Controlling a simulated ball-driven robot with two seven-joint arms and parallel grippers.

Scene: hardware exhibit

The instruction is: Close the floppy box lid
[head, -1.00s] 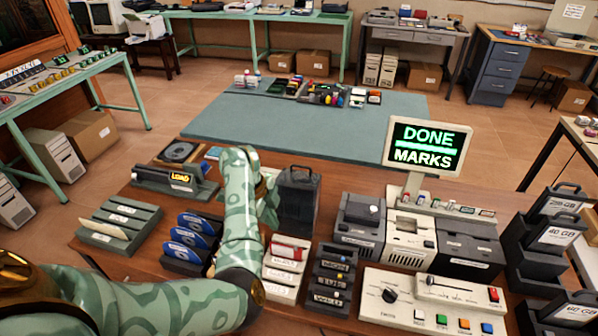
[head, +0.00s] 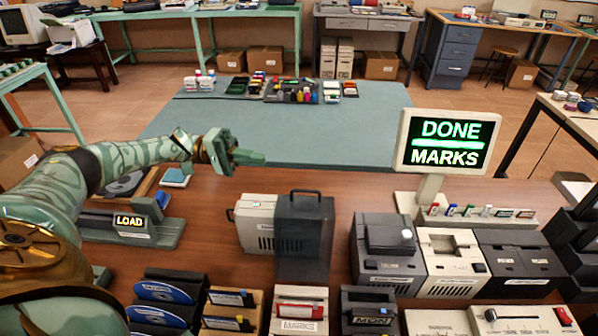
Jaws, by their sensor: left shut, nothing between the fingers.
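A dark upright box with a handle on top (head: 304,236) stands in the middle of the brown table. A beige case with vents (head: 255,225) is close against its left side. I cannot tell for sure which of these is the floppy box, or whether a lid on it is open or shut. My left gripper (head: 250,157) is shut and empty. It hangs above and beyond the beige case, apart from both, with its fingers pointing right. My right gripper is not in view.
A monitor reading DONE MARKS (head: 448,143) stands at right behind several drive units (head: 452,262). Disc holders (head: 168,295) and small racks (head: 300,312) line the front. A LOAD unit (head: 132,222) is at left. Bare table lies beyond the dark box.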

